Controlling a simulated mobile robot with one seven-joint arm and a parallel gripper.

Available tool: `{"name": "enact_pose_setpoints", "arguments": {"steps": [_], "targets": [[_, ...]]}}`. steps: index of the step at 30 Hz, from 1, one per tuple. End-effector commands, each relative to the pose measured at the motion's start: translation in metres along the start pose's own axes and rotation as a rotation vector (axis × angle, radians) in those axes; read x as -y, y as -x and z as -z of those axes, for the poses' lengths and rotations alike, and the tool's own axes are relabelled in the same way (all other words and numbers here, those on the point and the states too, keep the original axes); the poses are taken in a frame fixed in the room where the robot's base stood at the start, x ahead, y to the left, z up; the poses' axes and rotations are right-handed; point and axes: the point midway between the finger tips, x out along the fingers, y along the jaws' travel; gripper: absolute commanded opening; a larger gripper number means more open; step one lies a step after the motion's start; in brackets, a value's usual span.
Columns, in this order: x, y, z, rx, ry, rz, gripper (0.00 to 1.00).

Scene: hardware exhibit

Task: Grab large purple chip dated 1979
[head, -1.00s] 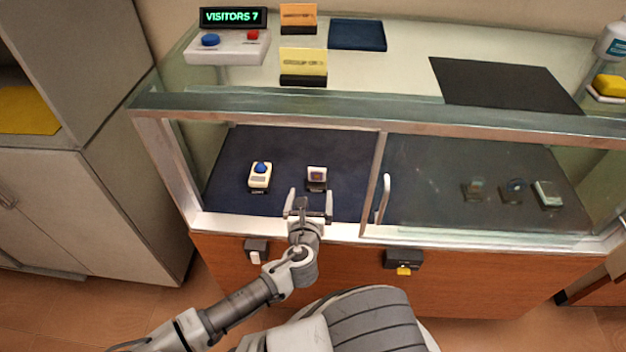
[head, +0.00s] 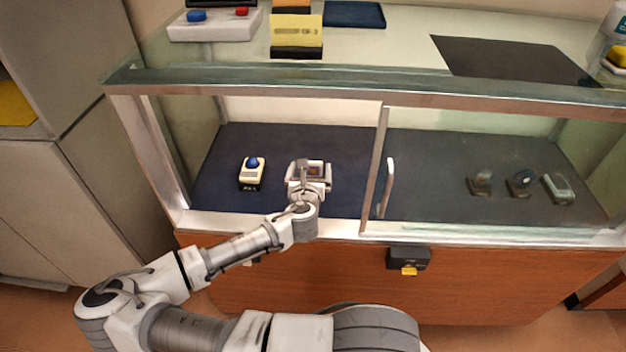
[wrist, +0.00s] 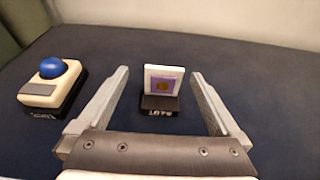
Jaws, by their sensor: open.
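The purple chip (wrist: 163,84) shows as a purple square with a gold centre in a white frame, upright on a small dark stand (wrist: 159,106). The label on the stand is too blurred to read surely. In the head view the chip (head: 314,170) is inside the open left part of the display case, partly hidden by my gripper. My gripper (wrist: 160,75) is open, with one finger on each side of the chip and its stand. The fingers do not touch them. The gripper (head: 308,174) reaches in over the front sill.
A cream device with a blue ball (head: 251,172) stands left of the chip, close to my left finger. A glass door with a white handle (head: 388,185) covers the right part, with several exhibits behind it. The metal top rail (head: 300,88) runs above my arm.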

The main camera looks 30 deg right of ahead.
Motion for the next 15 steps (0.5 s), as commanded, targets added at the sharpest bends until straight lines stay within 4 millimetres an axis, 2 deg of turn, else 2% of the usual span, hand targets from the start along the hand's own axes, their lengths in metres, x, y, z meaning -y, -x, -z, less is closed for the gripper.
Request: {"name": "enact_pose_setpoints", "arguments": {"steps": [8, 15], "targets": [[0.002, -0.021, 0.001, 0.000, -0.001, 0.001, 1.00], [0.006, -0.054, 0.002, 0.001, -0.001, 0.001, 1.00]]}}
